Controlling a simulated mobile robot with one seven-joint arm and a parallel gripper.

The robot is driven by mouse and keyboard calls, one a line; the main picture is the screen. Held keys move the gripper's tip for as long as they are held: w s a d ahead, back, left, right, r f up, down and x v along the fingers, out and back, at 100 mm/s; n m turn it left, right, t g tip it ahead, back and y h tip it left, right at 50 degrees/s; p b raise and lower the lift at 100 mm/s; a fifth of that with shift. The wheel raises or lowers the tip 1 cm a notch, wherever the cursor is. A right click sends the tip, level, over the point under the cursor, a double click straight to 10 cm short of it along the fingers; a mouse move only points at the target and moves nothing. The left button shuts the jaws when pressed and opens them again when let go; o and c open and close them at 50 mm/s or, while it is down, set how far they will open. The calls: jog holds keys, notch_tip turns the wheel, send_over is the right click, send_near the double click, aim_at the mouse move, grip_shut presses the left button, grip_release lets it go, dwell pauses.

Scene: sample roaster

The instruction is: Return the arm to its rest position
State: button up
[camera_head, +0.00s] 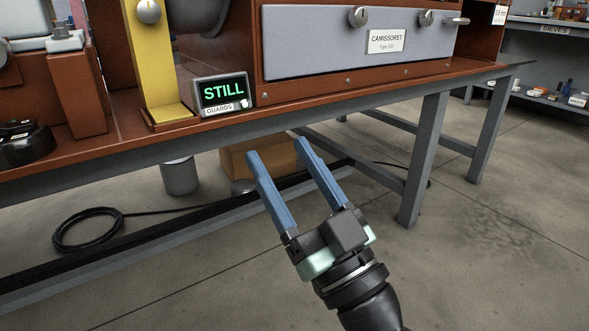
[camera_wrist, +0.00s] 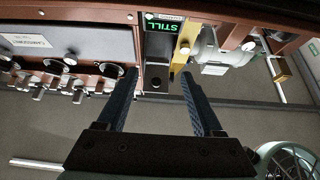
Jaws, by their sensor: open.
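My gripper (camera_head: 278,150) has two long blue fingers. They are spread apart with nothing between them. In the head view it points up and to the left, in front of the roaster bench, with its fingertips lower in the picture than the bench edge. In the wrist view the gripper (camera_wrist: 155,77) also shows open and empty, with the bench front beyond its fingertips. No contact with the bench shows.
The bench (camera_head: 330,110) carries the grey CAMISSORET panel (camera_head: 320,45) and a display reading STILL (camera_head: 224,92). Underneath are a cardboard box (camera_head: 262,163), a grey bin (camera_head: 180,177) and a coiled black cable (camera_head: 88,228). A shelf (camera_head: 548,60) stands at the back right. Floor at lower right is clear.

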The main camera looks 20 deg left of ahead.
jog(key=shift+v, duration=1.05)
notch_tip(320, 180, up, 28)
jog(key=d+m+t+h+p, duration=0.3)
jog(key=t+h+p, duration=0.35)
jog(key=p, duration=1.15)
jog(key=s+d+r+m+t+h+p, duration=0.2)
jog(key=s+d+r+h+p, duration=0.15)
jog(key=r, duration=0.45)
jog(key=s+d+r+m+t+h+p, duration=0.25)
jog(key=r+h+p, duration=0.25)
jog(key=r, duration=0.4)
jog(key=s+d+r+m+t+h+p, duration=0.1)
jog(key=s+d+r+m+h+p, duration=0.2)
jog(key=r, duration=0.5)
notch_tip(320, 180, up, 36)
jog(key=w+a+h+p, duration=0.1)
jog(key=p, duration=3.6)
jog(key=shift+w, duration=0.25)
